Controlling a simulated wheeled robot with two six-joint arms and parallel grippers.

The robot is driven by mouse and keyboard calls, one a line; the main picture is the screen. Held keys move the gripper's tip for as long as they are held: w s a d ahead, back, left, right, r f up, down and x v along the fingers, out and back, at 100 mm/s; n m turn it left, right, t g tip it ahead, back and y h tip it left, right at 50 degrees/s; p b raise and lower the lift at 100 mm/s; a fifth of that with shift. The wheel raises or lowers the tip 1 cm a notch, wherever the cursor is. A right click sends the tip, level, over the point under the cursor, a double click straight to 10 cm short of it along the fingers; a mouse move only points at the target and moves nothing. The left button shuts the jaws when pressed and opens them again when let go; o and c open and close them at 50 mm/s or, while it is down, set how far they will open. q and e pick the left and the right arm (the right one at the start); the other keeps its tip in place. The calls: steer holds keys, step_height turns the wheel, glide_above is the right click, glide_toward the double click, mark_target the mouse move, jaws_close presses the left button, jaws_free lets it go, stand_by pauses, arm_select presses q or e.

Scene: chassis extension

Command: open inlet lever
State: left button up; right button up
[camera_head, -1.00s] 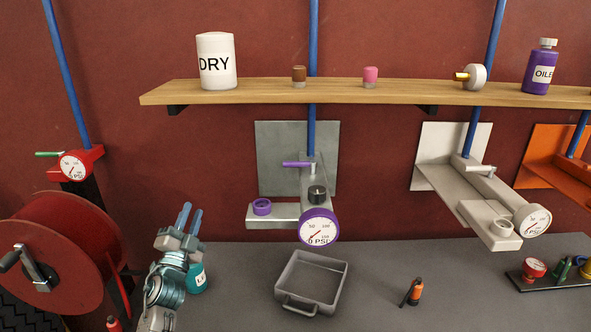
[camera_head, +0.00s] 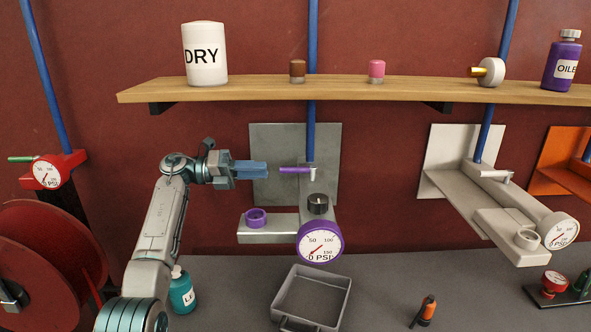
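A purple lever (camera_head: 294,169) sticks out to the left from the pipe fitting below the blue pipe, in front of the grey back plate (camera_head: 265,140). Below it are a black knob (camera_head: 318,204), a purple ring (camera_head: 256,217) on the side block, and a purple-rimmed gauge (camera_head: 320,242) with its needle low, near 0 PSI. My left gripper (camera_head: 265,170) points right at about the lever's height in the picture, its blue fingertips just left of the lever's free end with a small gap. The fingers overlap from this side, so their opening is unclear. My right gripper is not in view.
A wooden shelf (camera_head: 350,90) with a DRY canister (camera_head: 204,54) runs above. A white unit (camera_head: 460,150) is at right, a red reel (camera_head: 40,250) at left.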

mark_target(296, 170)
arm_select(q)
steer(key=d+p, duration=0.4)
steer(key=d, duration=0.5)
steer(key=shift+d+r, duration=0.1)
steer(key=shift+d, duration=0.3)
jaws_close()
